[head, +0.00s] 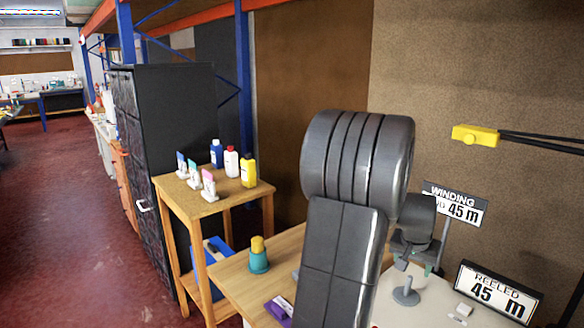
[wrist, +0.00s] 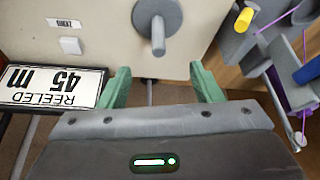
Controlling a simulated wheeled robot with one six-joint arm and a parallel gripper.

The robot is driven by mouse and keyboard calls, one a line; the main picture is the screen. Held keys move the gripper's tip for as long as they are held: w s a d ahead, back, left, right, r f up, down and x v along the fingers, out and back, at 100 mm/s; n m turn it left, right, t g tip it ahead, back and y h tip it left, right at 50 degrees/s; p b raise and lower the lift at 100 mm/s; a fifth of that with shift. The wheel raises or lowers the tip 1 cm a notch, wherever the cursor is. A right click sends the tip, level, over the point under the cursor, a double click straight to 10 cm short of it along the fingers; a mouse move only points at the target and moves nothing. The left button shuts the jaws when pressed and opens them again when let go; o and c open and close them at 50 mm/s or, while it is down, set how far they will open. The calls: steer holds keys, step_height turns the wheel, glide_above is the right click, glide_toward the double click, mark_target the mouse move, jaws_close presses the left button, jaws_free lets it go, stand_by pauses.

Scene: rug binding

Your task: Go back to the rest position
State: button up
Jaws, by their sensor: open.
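My gripper (wrist: 161,86) is open in the wrist view, with its two green fingers apart and nothing between them. A grey peg on a round base (wrist: 157,22) stands just beyond the fingertips in that view, apart from them. My gripper (head: 416,266) shows small there, partly hidden behind the arm, above the pale worktop and close to the grey peg (head: 405,292).
A "REELED 45 m" sign (head: 497,294) stands at the right, with a "WINDING" sign (head: 457,204) behind. A teal cone with a yellow top (head: 258,256) stands on the wooden table. Several bottles (head: 231,163) stand on a wooden stand (head: 240,199). Red floor (head: 70,230) is open at left.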

mark_target(410, 277)
step_height(410, 277, down, 4)
steer(key=shift+r, duration=0.45)
steer(key=shift+s+a+r, duration=0.15)
steer(key=shift+r, duration=0.05)
